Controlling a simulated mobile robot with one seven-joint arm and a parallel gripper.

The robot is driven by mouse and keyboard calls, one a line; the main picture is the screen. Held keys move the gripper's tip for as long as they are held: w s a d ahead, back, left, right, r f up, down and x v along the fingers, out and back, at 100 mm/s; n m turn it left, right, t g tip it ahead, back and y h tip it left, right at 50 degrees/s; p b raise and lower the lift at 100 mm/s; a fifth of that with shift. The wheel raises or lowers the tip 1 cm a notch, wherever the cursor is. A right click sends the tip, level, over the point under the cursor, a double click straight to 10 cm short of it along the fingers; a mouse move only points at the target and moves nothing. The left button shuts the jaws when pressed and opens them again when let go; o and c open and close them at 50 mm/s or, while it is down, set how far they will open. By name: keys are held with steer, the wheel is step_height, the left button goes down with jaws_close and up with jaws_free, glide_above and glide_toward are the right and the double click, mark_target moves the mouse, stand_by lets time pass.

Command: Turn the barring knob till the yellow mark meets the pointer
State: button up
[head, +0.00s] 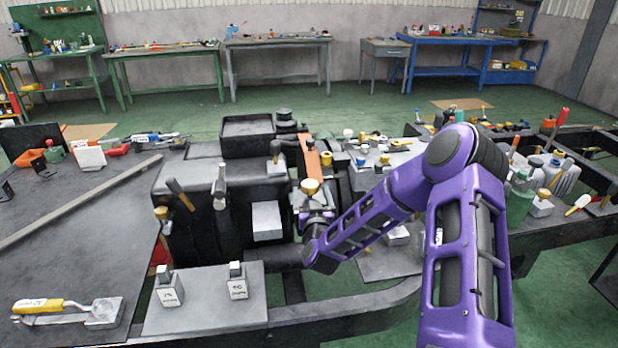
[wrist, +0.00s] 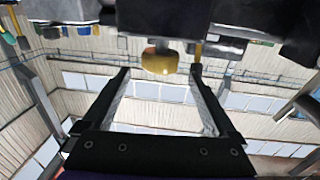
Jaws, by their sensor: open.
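My open gripper (wrist: 160,72) shows in the wrist view with its two black fingers well apart. A yellow rounded knob (wrist: 160,60) appears between the fingertips, below a dark block, with no visible contact. I cannot tell whether it is the barring knob. In the head view my gripper (head: 318,218) is at the middle of the dark machine (head: 190,215), partly hidden by my purple wrist. A gold-topped knob (head: 310,186) stands just above it there; I cannot tell if it is the same one. I cannot make out a yellow mark or a pointer in either view.
Two labelled grey blocks (head: 170,290) (head: 238,284) stand on a plate at the front. A yellow-handled tool (head: 45,306) lies at front left. Brown and dark handles (head: 180,194) stick out of the machine's front. Bottles and tools (head: 545,185) crowd the right bench.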

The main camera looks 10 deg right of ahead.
steer(key=w, duration=0.8)
steer(key=shift+w+d, duration=0.1)
steer(key=shift+d, duration=0.25)
steer(key=c, duration=1.4)
